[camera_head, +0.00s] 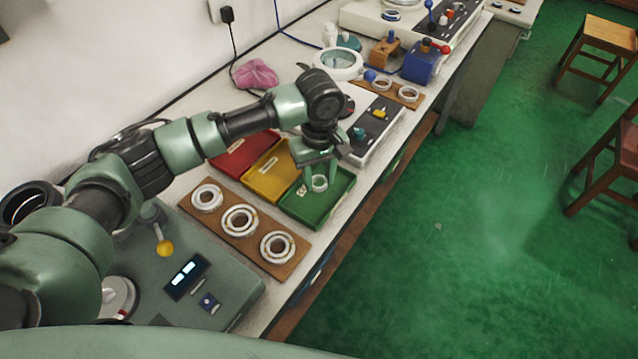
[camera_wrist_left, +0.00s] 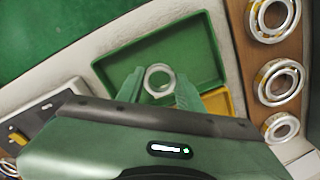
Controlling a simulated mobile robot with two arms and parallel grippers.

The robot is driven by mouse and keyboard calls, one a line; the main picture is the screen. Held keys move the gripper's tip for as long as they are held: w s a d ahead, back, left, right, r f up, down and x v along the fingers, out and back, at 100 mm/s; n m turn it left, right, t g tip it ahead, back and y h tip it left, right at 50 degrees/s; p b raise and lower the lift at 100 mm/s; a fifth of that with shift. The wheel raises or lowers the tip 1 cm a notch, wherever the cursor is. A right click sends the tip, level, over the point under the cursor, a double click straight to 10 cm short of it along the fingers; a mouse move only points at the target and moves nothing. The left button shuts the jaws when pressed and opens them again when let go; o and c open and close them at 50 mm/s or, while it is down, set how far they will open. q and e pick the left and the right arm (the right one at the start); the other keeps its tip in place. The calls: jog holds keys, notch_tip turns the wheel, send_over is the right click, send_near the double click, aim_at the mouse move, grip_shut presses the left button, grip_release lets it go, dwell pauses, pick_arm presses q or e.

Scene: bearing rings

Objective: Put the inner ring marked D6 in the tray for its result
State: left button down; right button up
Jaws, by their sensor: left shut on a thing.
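My left gripper (camera_head: 319,183) is over the green tray (camera_head: 333,211). It is shut on a small plain silver ring (camera_head: 320,184), which also shows between the fingers in the left wrist view (camera_wrist_left: 148,82). I cannot read a mark on the ring. I cannot tell whether the ring touches the tray floor. The yellow tray (camera_head: 262,184) and the red tray (camera_head: 238,157) lie beside the green one, to its left and further back. My right gripper is not in view.
A brown board (camera_head: 223,232) with several bearing rings lies in front of the trays. A grey device with a yellow-knobbed lever (camera_head: 165,247) stands at the near left. Another brown board (camera_head: 400,92) with rings and a blue device (camera_head: 424,66) are further back. The green floor is right of the bench.

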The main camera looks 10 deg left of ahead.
aim_at(319, 194)
pick_arm(q)
jog(key=shift+f, duration=1.5)
jog(key=shift+f, duration=0.1)
jog(key=c, duration=0.9)
grip_release()
notch_tip(319, 194, up, 12)
jog(key=shift+r+b, duration=0.15)
jog(key=shift+b, duration=0.25)
